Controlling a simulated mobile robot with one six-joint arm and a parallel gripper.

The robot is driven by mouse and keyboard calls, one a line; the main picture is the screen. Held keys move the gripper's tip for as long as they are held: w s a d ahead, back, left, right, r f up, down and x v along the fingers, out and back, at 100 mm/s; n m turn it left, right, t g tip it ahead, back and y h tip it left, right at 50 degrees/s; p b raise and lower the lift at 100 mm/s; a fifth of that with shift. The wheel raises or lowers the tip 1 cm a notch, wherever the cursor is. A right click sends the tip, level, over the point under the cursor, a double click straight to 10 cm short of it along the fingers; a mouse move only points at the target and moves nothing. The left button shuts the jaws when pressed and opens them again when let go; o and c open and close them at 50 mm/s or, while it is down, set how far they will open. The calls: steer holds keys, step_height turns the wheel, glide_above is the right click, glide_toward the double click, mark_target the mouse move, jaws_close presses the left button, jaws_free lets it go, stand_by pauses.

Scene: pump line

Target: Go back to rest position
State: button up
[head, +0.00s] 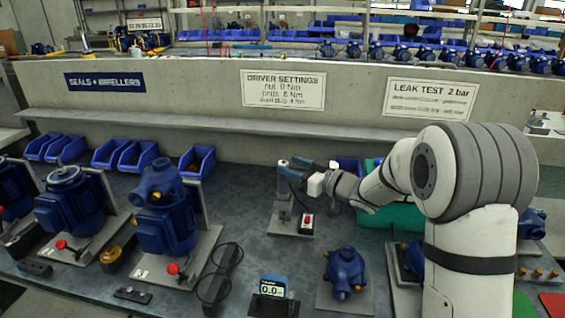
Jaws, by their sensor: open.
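My arm reaches in from the right in the head view. My gripper (297,174) is small in the picture, over the middle of the bench. It is open, and its fingertips are beside the upper part of a grey upright device (283,192) on a base plate with a red button (307,219). I cannot tell whether they touch it. I see nothing clearly held between the jaws. My forearm hides part of the bench behind it.
Blue pumps on stands (165,205) fill the left of the bench (235,195). Blue bins (198,162) line the back wall. A green thing (400,217) is partly behind my arm.

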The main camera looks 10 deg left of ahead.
steer(key=shift+v, duration=1.2)
steer(key=s+d+r+m+t+h+p, duration=0.25)
steer(key=d+r+m+h, duration=0.2)
steer(key=d+h, duration=0.4)
steer(key=s+d+r+m+t+h+p, duration=0.15)
steer(key=d+r+m+h+p, duration=0.35)
steer(key=d, duration=0.7)
steer(key=s+d+f+m+g+h+p, duration=0.1)
steer(key=s+d+g, duration=0.1)
steer(key=s, duration=0.7)
steer(key=s+d+f+m+g+h+p, duration=0.1)
steer(key=s+g, duration=0.3)
steer(key=s, duration=0.5)
steer(key=s+d+f+m+g+h+p, duration=0.1)
steer(key=s+d+g+p, duration=0.1)
steer(key=s, duration=0.7)
steer(key=shift+s+d+m+g, duration=0.15)
steer(key=shift+d+m+g, duration=0.2)
steer(key=shift+d+g, duration=0.05)
